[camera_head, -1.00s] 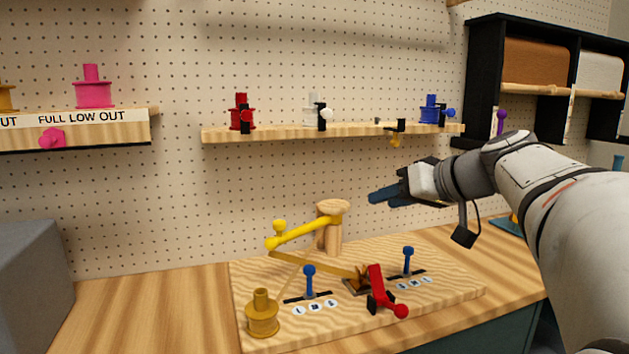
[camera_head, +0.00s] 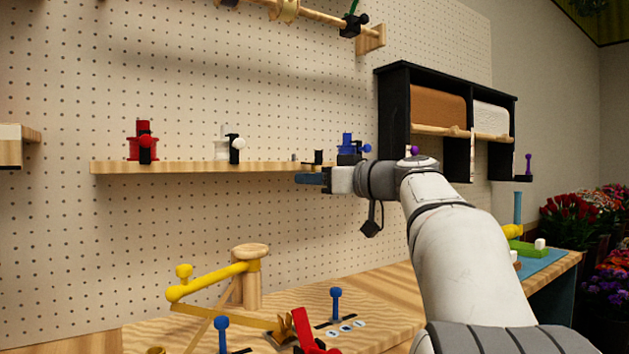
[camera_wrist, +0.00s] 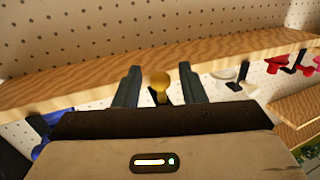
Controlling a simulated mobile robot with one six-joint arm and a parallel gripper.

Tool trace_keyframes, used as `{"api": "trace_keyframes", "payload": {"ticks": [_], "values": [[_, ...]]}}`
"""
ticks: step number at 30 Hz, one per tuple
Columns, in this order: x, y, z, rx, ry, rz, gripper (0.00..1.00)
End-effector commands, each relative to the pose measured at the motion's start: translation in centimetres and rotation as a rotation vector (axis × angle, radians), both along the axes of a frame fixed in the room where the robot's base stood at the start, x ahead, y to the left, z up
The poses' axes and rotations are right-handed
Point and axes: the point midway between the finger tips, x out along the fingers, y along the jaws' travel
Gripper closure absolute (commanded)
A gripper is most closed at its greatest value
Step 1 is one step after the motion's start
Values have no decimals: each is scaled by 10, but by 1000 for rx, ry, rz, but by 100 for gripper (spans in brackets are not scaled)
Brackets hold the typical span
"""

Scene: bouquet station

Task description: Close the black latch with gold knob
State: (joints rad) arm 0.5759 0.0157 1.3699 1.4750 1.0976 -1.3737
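The black latch (camera_head: 318,157) sits at the right part of the wooden wall shelf, beside the blue spool. Its gold knob (camera_wrist: 160,80) shows in the wrist view between my two fingers, with a dark part of the latch just below it. In the head view the knob is hidden by my gripper (camera_head: 309,178), which is at the shelf's front edge. In the wrist view my gripper (camera_wrist: 158,86) is open, one finger on each side of the knob.
The shelf (camera_head: 190,166) also holds a red spool (camera_head: 143,142), a white spool (camera_head: 222,150) and a blue spool (camera_head: 348,142), with latches. A black cabinet (camera_head: 393,105) stands right of the shelf. The board with the yellow lever (camera_head: 215,281) is below.

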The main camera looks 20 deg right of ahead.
Motion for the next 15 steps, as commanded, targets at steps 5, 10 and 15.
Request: {"api": "trace_keyframes", "payload": {"ticks": [5, 10, 15], "values": [[6, 3, 0, 0, 0, 0, 63], [6, 3, 0, 0, 0, -1, 63], [5, 2, 0, 0, 0, -2, 76]]}}
